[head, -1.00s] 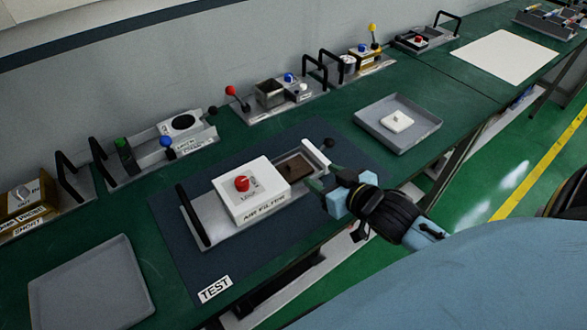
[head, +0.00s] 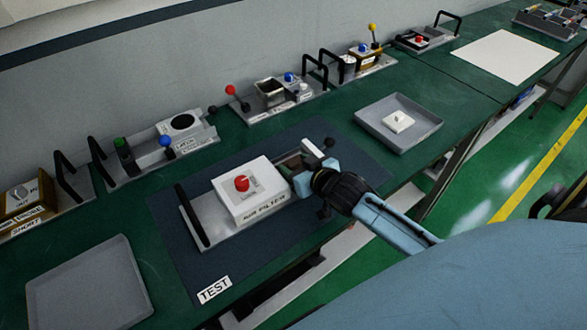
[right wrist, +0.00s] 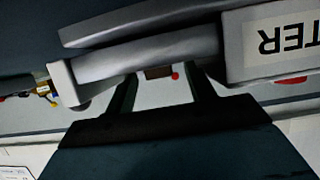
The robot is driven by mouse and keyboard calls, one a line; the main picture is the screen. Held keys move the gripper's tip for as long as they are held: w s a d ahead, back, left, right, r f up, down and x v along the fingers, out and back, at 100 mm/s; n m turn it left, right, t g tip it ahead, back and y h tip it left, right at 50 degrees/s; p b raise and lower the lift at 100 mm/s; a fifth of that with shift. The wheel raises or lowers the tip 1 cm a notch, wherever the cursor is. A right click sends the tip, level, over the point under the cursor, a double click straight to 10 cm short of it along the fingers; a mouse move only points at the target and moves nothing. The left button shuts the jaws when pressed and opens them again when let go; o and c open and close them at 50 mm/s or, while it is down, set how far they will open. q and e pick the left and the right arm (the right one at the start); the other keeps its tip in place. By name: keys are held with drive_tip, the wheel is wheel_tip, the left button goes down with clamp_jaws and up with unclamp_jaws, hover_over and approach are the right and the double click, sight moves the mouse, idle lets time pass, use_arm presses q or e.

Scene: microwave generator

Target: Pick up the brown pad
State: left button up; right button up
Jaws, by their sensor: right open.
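The air filter fixture (head: 212,238) is a grey metal tray with a white box (head: 250,188) marked AIR FILTER on it. The box has a red knob. The brown pad sits in the slot right of the box; in the head view my right gripper (head: 291,166) mostly hides it. In the right wrist view a small brown piece, seemingly the pad (right wrist: 158,72), shows between the fingertips. My right gripper is open, with its fingers (right wrist: 163,88) at the slot; whether they touch the pad I cannot tell. My left gripper is out of view.
A dark mat (head: 190,280) labelled TEST lies under the fixture. A grey tray with a white part (head: 398,121) stands at the right, and an empty grey tray (head: 85,290) at the left. Fixtures with black handles line the wall. A black handle (head: 193,216) rises at the fixture's left end.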

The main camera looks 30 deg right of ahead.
drive_tip(key=c, duration=1)
